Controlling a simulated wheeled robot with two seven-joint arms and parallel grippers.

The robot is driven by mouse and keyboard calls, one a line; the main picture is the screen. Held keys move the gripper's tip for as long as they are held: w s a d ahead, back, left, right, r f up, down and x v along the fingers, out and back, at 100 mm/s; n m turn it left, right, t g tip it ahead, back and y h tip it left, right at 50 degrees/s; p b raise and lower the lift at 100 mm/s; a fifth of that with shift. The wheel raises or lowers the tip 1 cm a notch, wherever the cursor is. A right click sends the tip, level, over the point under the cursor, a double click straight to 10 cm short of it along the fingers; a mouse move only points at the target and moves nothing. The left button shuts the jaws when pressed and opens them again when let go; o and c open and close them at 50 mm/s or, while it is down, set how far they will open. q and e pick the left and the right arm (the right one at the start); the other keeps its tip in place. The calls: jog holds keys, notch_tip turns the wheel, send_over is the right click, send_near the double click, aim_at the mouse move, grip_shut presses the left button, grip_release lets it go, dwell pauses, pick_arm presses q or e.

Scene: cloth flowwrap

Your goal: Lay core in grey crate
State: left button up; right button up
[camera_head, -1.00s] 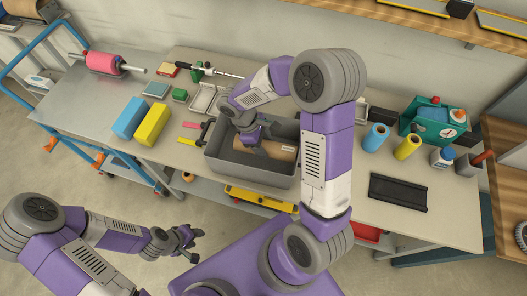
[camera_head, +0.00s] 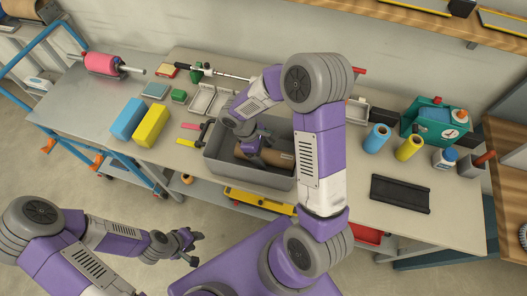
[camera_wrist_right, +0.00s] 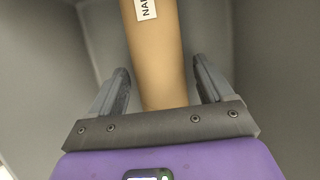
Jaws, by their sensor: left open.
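The grey crate (camera_head: 216,166) stands open near the front edge of the table. A brown cardboard core (camera_head: 278,158) lies inside it, partly hidden by my right arm. My right gripper (camera_head: 252,149) is down in the crate over the core. In the right wrist view, the core (camera_wrist_right: 158,60) with a white label runs between the two fingers of the right gripper (camera_wrist_right: 163,90). A narrow gap shows on each side, so the fingers stand open around it. My left gripper (camera_head: 192,249) is open and empty, in front of the table.
Blue (camera_head: 127,118) and yellow (camera_head: 151,125) blocks lie left of the crate. A pink roll (camera_head: 100,64) is at the far left. Blue (camera_head: 376,138) and yellow (camera_head: 409,148) rolls and a black tray (camera_head: 400,193) are to the right. The crate walls surround my right gripper closely.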

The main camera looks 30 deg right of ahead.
jog(key=shift+r, duration=0.15)
jog(key=p+v, duration=0.3)
jog(key=v, duration=0.9)
